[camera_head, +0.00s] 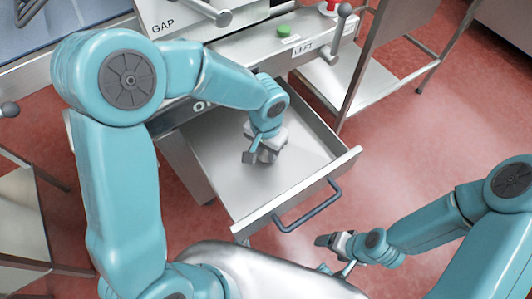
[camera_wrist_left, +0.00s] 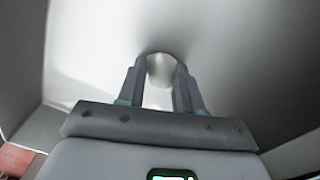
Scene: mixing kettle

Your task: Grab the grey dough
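The grey dough (camera_wrist_left: 160,70) shows in the left wrist view as a small, pale rounded lump. It sits between the two fingertips and fills the gap between them. My left gripper (camera_wrist_left: 160,78) has a finger against each side of it, partly closed to about its width. In the head view my left gripper (camera_head: 264,157) points down inside the open metal drawer (camera_head: 215,170), low over its floor. The dough is mostly hidden there by the gripper. My right gripper (camera_head: 328,241) is outside the drawer, near its front handle, with its finger gap unclear.
The drawer walls surround my left gripper, and a dark handle (camera_head: 308,205) juts from its front. Above is a machine panel with a green button (camera_head: 284,30), a red button (camera_head: 328,7) and levers. A metal table (camera_head: 375,50) stands at the upper right. Red floor is open at the right.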

